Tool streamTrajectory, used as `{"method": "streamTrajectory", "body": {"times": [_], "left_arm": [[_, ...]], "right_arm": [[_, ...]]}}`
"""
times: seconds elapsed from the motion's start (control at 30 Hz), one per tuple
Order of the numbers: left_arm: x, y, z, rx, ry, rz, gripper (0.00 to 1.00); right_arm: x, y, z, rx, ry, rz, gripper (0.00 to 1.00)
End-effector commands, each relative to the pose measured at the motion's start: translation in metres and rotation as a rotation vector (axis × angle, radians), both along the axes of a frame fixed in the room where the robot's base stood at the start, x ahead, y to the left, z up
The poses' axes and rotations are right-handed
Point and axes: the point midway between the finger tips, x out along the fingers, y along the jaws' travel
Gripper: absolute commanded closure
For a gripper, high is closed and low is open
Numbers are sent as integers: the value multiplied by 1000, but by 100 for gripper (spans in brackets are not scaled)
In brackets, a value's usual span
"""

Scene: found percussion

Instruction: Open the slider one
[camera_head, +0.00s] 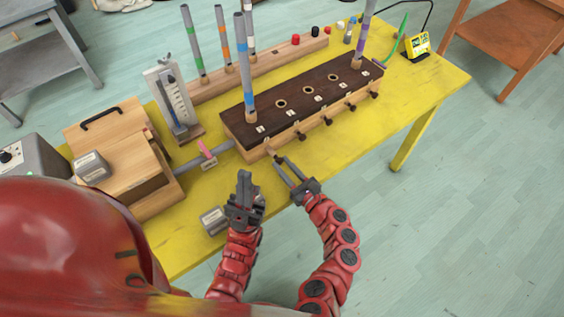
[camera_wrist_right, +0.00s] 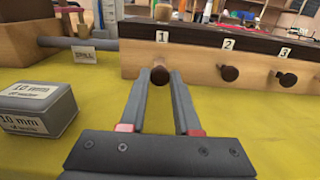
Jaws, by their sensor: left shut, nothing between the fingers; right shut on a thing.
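The wooden slider box (camera_head: 318,115) has a dark top and a row of dark knobs along its front. Slider one's round brown knob (camera_wrist_right: 160,75) sits under the "1" label in the right wrist view, at the box's near-left end in the head view. My right gripper (camera_head: 283,162) is shut on this knob, with its fingertips on either side of it. My left gripper (camera_head: 244,184) is shut and empty, left of the right gripper and apart from the box. How far the slider is pulled out is hard to tell.
The yellow table (camera_head: 430,83) carries the box. A grey 10 mm block (camera_wrist_right: 38,108) lies front left. A grey tube (camera_head: 205,160) with a pink clip (camera_head: 207,149) runs to the box's left end. A wooden cabinet (camera_head: 110,135) stands left. Coloured-band tubes (camera_head: 248,85) rise upright.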

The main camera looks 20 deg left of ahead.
Motion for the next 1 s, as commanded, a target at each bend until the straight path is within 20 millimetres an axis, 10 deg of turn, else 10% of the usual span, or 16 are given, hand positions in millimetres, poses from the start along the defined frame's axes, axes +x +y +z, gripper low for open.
{"method": "streamTrajectory", "body": {"times": [0.03, 0.07, 0.23, 0.67, 1.0], "left_arm": [[0, 0, 0, 0, 0, 0, 100], [0, 0, 0, 0, 0, 0, 100], [0, 0, 0, 0, 0, 0, 100], [0, 0, -2, 0, 0, 0, 100], [0, 0, -13, 0, 0, 0, 100]], "right_arm": [[0, 0, 1, 2, -1, -1, 100], [1, 0, 1, 2, -1, -1, 68], [0, 0, 1, 2, -1, -1, 40], [-4, -8, 0, 2, -1, -5, 40], [-43, -60, -3, 0, 0, -11, 40]]}}
